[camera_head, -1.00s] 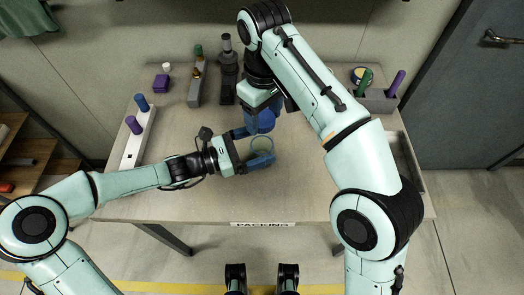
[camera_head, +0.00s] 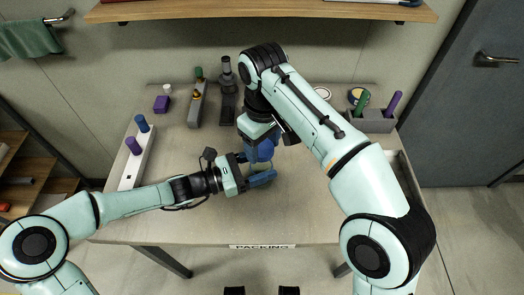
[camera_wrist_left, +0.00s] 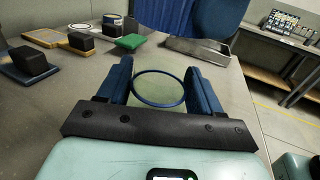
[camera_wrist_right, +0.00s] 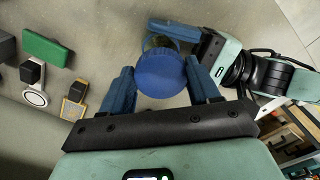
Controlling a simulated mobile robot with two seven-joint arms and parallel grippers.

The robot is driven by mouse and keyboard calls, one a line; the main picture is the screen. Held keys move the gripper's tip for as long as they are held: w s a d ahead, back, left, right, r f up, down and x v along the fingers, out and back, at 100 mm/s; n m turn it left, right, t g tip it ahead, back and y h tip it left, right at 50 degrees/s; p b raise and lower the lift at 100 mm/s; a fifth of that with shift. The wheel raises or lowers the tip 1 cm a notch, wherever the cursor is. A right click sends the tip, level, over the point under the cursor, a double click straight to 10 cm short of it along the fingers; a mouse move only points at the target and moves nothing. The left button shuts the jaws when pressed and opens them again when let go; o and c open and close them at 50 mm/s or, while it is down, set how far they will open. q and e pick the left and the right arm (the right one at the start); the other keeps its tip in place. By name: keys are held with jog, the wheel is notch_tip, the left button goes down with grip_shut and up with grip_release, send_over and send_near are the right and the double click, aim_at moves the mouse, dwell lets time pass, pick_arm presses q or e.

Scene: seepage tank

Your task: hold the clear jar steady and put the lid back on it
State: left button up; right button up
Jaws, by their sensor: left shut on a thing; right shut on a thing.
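The clear jar (camera_wrist_left: 158,90) has a blue rim and stands upright on the table. My left gripper (camera_head: 256,168) is shut on it from the left, one finger on each side. The jar's mouth shows open in the left wrist view. The round blue lid (camera_wrist_right: 160,74) is between the fingers of my right gripper (camera_head: 262,148), which is shut on it. The lid is held beside and partly over the jar in the right wrist view, and part of the jar's rim (camera_wrist_right: 152,42) shows past it. In the head view the right gripper hides most of lid and jar.
A white rack with purple and blue pegs (camera_head: 133,170) stands at the table's left. A grey holder with green and purple items (camera_head: 375,122) is at the back right. The front of the table (camera_head: 200,225) is clear.

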aim_at(261, 171)
jog(key=shift+f, duration=1.15)
jog(key=shift+f, duration=0.9)
jog(key=shift+f, duration=0.2)
jog(key=shift+f, duration=0.1)
